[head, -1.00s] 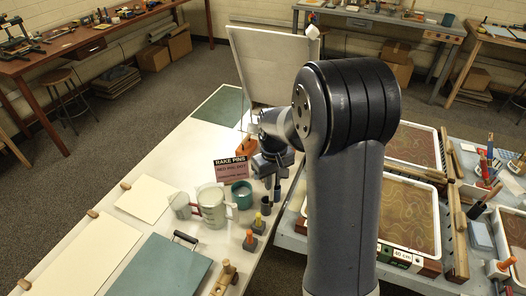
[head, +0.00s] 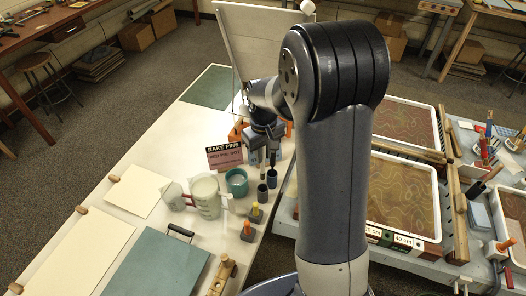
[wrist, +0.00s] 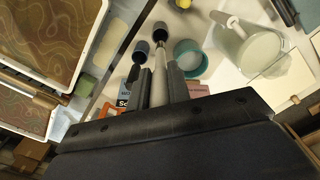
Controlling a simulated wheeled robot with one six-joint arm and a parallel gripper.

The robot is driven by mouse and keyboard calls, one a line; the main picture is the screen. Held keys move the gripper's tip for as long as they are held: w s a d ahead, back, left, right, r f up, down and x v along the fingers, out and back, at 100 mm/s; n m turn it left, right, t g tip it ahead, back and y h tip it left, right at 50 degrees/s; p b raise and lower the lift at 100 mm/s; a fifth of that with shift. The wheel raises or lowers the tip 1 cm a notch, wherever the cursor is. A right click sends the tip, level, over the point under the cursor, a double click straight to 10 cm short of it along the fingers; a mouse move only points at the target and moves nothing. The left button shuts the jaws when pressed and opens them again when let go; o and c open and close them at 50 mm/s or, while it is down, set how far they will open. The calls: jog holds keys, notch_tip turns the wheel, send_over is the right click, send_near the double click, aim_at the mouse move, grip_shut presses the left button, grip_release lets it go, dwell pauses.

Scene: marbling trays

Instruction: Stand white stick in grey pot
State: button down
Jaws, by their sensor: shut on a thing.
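My gripper (wrist: 160,85) is shut on the white stick (wrist: 158,66), which stands out between the fingers in the wrist view. In the head view my gripper (head: 262,155) is beyond two small dark pots. One grey pot (wrist: 160,31) lies in line with the stick's far end; it is also in the head view (head: 262,193). I cannot tell whether the tip is above the rim or inside it. The other dark pot (wrist: 140,51), bluish-grey, stands close beside; it also shows in the head view (head: 272,178).
A teal cup (head: 237,183) and a pale jug (head: 205,195) stand left of the pots. A sign reading RAKE PINS (head: 225,156) is behind them. Pegs with orange and yellow tops (head: 256,212) stand nearer. Marbling trays (head: 405,200) are at the right.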

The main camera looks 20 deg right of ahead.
aim_at(263, 176)
jog(key=shift+f+b, duration=4.1)
jog(key=shift+f, duration=1.6)
jog(key=c, duration=0.8)
grip_release()
jog(key=shift+o, duration=0.2)
notch_tip(263, 176, up, 11)
jog(key=shift+f, duration=0.1)
jog(key=shift+f, duration=0.1)
